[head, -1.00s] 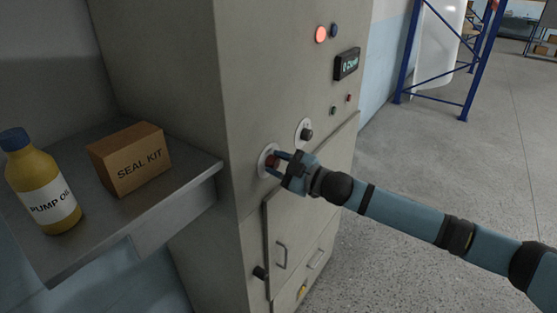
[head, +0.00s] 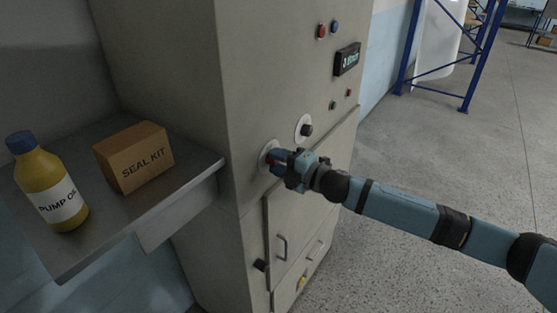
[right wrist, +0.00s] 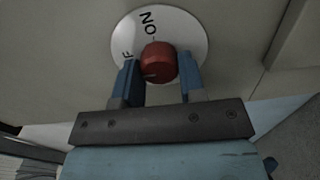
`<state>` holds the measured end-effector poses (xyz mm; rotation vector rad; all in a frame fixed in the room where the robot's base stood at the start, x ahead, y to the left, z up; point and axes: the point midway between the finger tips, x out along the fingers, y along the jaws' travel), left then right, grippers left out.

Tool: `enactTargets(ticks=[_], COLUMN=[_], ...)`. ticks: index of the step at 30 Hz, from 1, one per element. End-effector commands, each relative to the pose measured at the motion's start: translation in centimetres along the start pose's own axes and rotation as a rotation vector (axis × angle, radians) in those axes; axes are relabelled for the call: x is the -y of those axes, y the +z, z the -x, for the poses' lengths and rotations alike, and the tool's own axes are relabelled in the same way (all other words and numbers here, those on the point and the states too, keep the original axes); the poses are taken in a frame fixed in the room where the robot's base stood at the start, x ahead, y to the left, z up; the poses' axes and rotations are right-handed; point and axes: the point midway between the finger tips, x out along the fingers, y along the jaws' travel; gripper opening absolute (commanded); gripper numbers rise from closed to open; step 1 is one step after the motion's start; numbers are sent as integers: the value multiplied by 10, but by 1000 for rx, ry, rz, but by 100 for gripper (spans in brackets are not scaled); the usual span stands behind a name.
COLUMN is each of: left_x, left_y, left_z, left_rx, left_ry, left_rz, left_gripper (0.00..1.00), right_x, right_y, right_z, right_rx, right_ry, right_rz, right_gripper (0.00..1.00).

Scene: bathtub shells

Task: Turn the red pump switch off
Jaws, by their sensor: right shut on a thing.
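The red pump switch is a round red knob (right wrist: 158,60) on a white dial plate (right wrist: 185,32) on the cabinet front. The plate reads "ON" at the top; a partly hidden word ending in "F" is at its left. In the head view the plate (head: 265,153) shows with the knob mostly covered by my gripper. My right gripper (head: 277,159) is shut on the red knob, one blue finger on each side; it also shows in the right wrist view (right wrist: 160,78). The knob's exact pointing direction is hard to tell. My left gripper is not in view.
A second dial with a black knob (head: 306,130) is just above right. A shelf (head: 165,205) at left holds a pump oil bottle (head: 48,185) and seal kit box (head: 134,158).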

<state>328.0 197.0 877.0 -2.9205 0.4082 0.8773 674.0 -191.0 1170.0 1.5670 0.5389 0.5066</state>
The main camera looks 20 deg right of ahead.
Motion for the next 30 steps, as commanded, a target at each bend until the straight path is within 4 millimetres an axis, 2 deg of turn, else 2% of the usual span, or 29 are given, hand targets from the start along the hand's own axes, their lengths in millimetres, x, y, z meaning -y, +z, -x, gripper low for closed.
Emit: enactTargets(ticks=[9,21,22,25,30], left_x=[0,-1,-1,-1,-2], left_y=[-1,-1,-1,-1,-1], left_z=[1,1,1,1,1], left_rx=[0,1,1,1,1], left_ry=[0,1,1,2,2], left_rz=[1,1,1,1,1], left_gripper=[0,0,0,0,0], right_x=[1,1,1,1,1], right_y=[-1,0,0,0,0], right_z=[0,0,0,0,0], right_rx=[-1,-1,-1,-1,0], right_ry=[0,0,0,0,0], right_rz=[72,78,78,77,77], right_gripper=[14,14,40,63,63])
